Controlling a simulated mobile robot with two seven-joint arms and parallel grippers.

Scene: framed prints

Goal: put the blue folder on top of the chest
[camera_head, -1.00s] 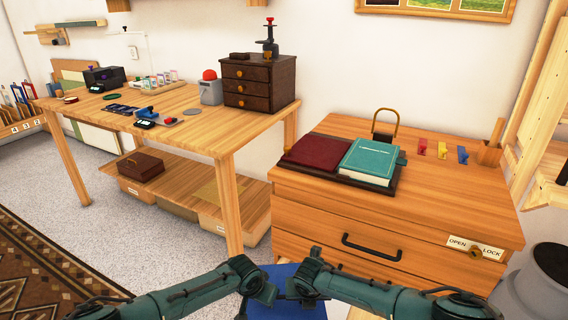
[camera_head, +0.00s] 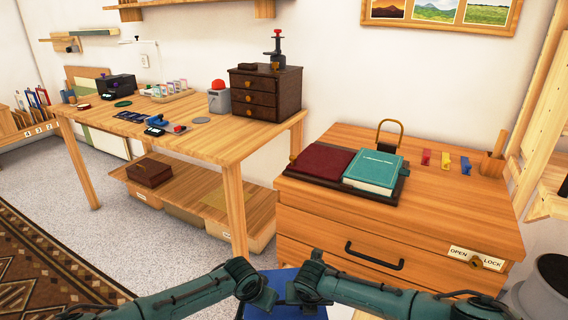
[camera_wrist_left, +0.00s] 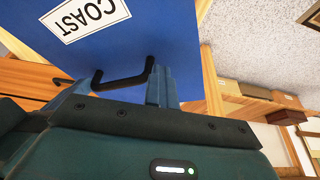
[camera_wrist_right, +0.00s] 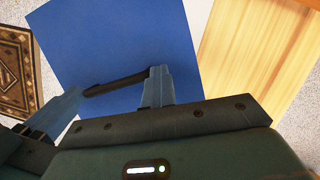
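The blue folder (camera_head: 298,292) is low in front of me between my two arms, mostly cut off by the head view's bottom edge. In the left wrist view, the blue folder (camera_wrist_left: 135,35) shows a white label reading COAST and a black handle between the fingers of my left gripper (camera_wrist_left: 118,92). In the right wrist view, a black handle on it spans between the fingers of my right gripper (camera_wrist_right: 122,90). Both grippers appear closed on these handles, with floor visible beyond the folder. The wooden chest (camera_head: 435,215) stands ahead to the right, with a black drawer pull and an OPEN/LOCK plate.
On the chest top, a dark tray (camera_head: 395,194) holds a red book (camera_head: 320,160) and a teal book (camera_head: 373,172). The chest's front right top is clear. A workbench (camera_head: 190,135) stands left.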

